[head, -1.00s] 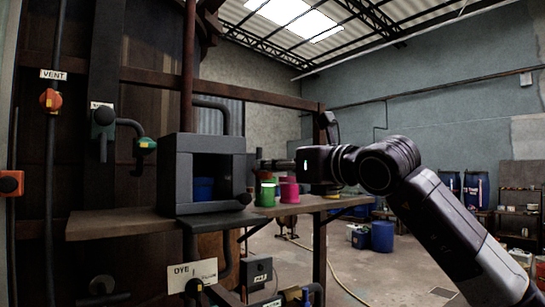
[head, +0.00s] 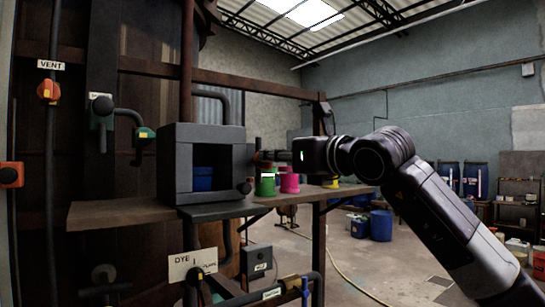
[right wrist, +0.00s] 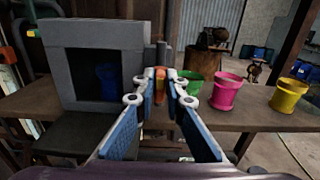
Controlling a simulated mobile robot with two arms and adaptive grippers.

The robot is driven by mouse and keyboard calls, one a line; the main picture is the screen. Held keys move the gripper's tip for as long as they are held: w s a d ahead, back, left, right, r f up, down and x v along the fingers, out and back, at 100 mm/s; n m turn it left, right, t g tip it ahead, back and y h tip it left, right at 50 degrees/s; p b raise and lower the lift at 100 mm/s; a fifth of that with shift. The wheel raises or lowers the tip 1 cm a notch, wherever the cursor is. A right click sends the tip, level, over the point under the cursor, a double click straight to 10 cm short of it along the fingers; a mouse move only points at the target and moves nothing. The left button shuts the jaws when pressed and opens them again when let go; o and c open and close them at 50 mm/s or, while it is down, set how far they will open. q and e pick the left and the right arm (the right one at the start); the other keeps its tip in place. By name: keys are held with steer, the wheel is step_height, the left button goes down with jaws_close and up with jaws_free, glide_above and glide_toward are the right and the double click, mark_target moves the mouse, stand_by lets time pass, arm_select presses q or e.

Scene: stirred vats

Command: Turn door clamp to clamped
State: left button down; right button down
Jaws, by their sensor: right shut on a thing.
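A dark grey box-shaped cabinet (head: 168,165) stands on a brown shelf, with a dark opening in its front and a blue cup (head: 203,180) inside. It also shows at the left of the right wrist view (right wrist: 54,70). My right gripper (right wrist: 160,88) is at the cabinet's right side, its blue-padded fingers shut on an upright orange handle (right wrist: 160,80), which I take as the door clamp. A dark post stands just behind the handle. In the head view the right gripper (head: 270,156) partly hides the clamp, so its exact angle is unclear. My left gripper is out of view.
Green (head: 266,185), pink (head: 289,182) and yellow (right wrist: 288,96) cups stand in a row on the shelf (head: 120,212), right of the cabinet and close to the right gripper. An orange vent valve (head: 48,91) is far left. Blue drums stand farther back.

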steer(key=n, duration=0.6)
steer(key=n+b, duration=0.1)
steer(key=n, duration=0.4)
steer(key=f+n+b, duration=0.1)
steer(key=n, duration=0.5)
steer(key=shift+s+a+n, duration=0.3)
steer(key=shift+a, duration=0.1)
steer(key=shift+f, duration=0.1)
stand_by(0.4)
steer(key=c, duration=2)
jaws_free()
